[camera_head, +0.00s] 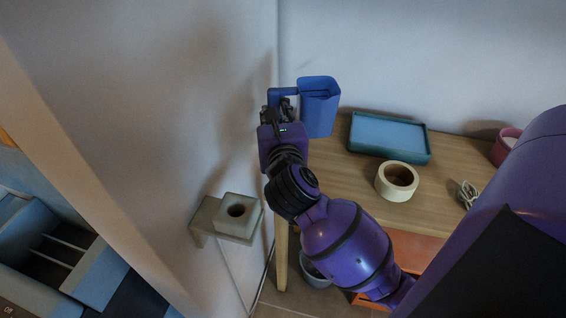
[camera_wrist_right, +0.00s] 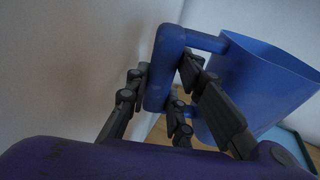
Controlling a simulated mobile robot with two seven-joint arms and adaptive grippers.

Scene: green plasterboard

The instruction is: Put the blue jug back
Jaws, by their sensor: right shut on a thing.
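The blue jug (camera_head: 319,108) is upright at the back left corner of the wooden table (camera_head: 348,173), close to the wall. I cannot tell whether its base touches the table. My right gripper (camera_head: 281,100) is shut on the jug's handle, on its left side. In the right wrist view the fingers (camera_wrist_right: 168,95) sit on both sides of the handle, and the open-topped jug body (camera_wrist_right: 262,85) is to the right. My left gripper is not in view.
A teal tray (camera_head: 429,154) lies right of the jug. A small wall shelf (camera_head: 207,222) holds a square block (camera_head: 238,210) with a hole.

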